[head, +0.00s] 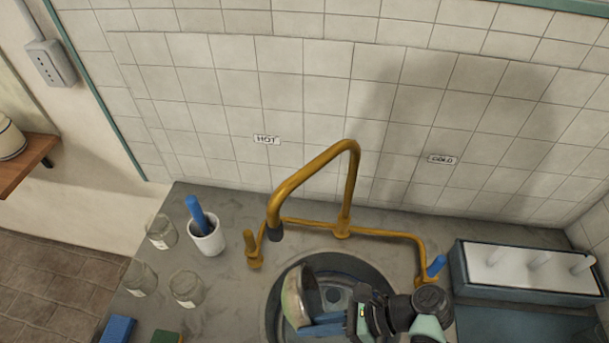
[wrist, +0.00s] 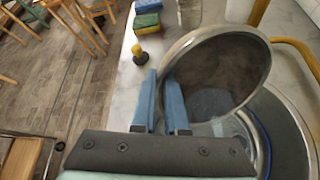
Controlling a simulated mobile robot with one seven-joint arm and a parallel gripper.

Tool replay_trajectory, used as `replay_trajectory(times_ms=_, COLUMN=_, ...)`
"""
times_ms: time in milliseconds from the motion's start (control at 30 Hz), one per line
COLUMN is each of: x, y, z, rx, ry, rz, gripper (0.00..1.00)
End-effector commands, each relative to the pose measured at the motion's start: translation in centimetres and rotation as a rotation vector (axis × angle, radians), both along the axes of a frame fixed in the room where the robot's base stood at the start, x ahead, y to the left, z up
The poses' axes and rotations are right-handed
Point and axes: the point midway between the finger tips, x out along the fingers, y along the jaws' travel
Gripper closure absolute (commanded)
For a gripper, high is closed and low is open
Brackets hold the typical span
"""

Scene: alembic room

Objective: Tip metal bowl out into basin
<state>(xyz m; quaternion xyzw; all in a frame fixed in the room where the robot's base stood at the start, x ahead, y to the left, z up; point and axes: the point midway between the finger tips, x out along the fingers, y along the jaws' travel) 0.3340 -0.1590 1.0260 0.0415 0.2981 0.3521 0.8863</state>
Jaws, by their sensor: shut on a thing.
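The metal bowl (head: 292,299) is tipped steeply onto its side over the round sink basin (head: 350,263) in the head view. In the wrist view the metal bowl (wrist: 232,60) shows its open mouth, with a brownish inside and a grey-blue patch low in it; I cannot tell if that patch is contents. My gripper (head: 308,329) has blue fingers at the bowl's near side. In the wrist view my gripper (wrist: 165,76) is shut on the bowl's rim. The basin (wrist: 278,120) lies beside and below the bowl there. My arm hides part of the basin.
A brass tap (head: 350,185) arches above the basin's back edge. Glass jars (head: 187,288) and a white cup (head: 206,238) with a blue-handled tool stand left. A blue rack (head: 525,272) stands right. Sponges (wrist: 147,27) and a yellow-black piece (wrist: 139,52) lie on the counter.

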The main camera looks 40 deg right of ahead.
Motion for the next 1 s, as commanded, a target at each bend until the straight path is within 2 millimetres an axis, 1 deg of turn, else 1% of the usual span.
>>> replay_trajectory(times_ms=333, x=-0.1, y=-0.2, z=0.0, rx=0.022, ry=-0.017, rz=0.000, gripper=1.00)
replay_trajectory(times_ms=467, x=-0.6, y=-1.2, z=-0.1, rx=0.100, ry=-0.075, rz=-0.004, gripper=1.00)
replay_trajectory(times_ms=500, x=-0.7, y=-1.3, z=0.3, rx=0.119, ry=-0.084, rz=-0.004, gripper=1.00)
replay_trajectory(times_ms=633, x=-1.1, y=-1.9, z=0.6, rx=0.177, ry=-0.127, rz=-0.004, gripper=1.00)
replay_trajectory(times_ms=1000, x=-1.6, y=-2.5, z=0.7, rx=0.250, ry=-0.178, rz=-0.002, gripper=1.00)
